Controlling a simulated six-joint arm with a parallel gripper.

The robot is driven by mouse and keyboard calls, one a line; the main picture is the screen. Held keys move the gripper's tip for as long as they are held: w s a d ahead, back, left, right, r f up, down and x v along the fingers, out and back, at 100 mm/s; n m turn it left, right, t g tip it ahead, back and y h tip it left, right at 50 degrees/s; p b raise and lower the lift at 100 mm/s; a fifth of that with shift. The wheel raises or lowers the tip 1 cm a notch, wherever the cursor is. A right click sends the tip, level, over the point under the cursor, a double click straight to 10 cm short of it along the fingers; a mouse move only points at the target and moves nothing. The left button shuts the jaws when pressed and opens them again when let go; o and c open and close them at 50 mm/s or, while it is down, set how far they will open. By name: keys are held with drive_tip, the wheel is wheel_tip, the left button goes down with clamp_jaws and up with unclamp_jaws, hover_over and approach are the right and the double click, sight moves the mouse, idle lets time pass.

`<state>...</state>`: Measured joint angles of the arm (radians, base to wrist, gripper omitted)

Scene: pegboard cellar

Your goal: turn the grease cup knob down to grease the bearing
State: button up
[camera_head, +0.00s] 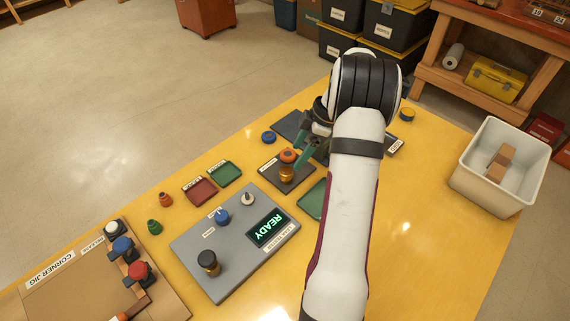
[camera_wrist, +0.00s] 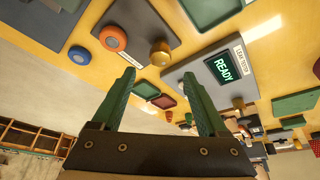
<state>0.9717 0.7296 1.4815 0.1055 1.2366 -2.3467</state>
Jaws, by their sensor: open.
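A brass knob (camera_head: 286,173) stands on a small dark plate (camera_head: 268,168) near the middle of the table. I take it for the grease cup knob, but the plate's label is too small to read. In the wrist view the brass knob (camera_wrist: 160,52) shows beyond my fingertips, slightly above the gap between them. My arm hides part of the table.
A grey panel (camera_head: 190,245) with a lit READY screen (camera_head: 267,228) and several knobs lies in front. Red (camera_head: 199,191) and green (camera_head: 225,174) trays lie left of the plate. A corner jig (camera_head: 75,285) fills the front left. A white bin (camera_head: 475,170) holds wooden blocks at right.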

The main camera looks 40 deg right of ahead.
sight(286, 170)
drive_tip(key=x, duration=0.7)
drive_tip(key=shift+w+a+f, duration=0.1)
drive_tip(key=shift+f, duration=0.1)
clamp_jaws()
